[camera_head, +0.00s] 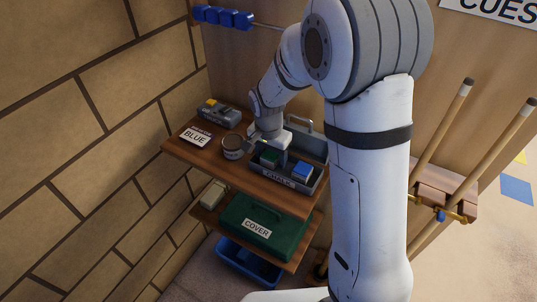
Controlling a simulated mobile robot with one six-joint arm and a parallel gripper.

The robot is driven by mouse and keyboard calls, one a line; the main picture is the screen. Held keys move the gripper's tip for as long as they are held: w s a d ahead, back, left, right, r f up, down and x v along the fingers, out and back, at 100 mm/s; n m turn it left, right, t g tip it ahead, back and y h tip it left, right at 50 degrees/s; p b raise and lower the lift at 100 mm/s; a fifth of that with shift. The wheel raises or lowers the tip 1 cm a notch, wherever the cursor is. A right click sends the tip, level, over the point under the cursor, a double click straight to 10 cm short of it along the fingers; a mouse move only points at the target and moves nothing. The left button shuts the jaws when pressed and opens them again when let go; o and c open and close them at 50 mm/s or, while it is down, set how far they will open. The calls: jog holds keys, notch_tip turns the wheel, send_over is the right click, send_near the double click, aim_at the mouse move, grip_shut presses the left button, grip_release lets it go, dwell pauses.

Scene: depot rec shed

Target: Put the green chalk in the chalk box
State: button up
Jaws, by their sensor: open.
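The dark grey chalk box (278,180), labelled CHALK, stands at the right of the wooden top shelf. The green chalk (270,157) shows as a small dark green cube in the left part of the box. A blue cube (303,171) sits in the box's right part. My gripper (274,146) is low over the box, right at the green chalk, with its jaws open. My gripper partly hides the green chalk, and I cannot tell whether the fingers touch it.
A round tin (233,147) stands just left of the box. A BLUE sign (195,135) and a grey device (218,113) are further left. Below are a green COVER box (260,221) and a blue bin (248,263).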

aim_at(269, 156)
notch_tip(269, 156, up, 12)
jog(key=s, duration=0.1)
jog(key=s+d+r+n+t, duration=0.1)
jog(key=s+d+n, duration=0.2)
jog(key=s, duration=0.7)
jog(key=s+d+r+n+t, duration=0.1)
jog(key=s+d+n, duration=0.2)
jog(key=s+d, duration=0.5)
jog(key=shift+s+r+n+y+b, duration=0.15)
jog(key=shift+s+n+y+b, duration=0.2)
jog(key=shift+s, duration=0.75)
jog(key=shift+c, duration=0.4)
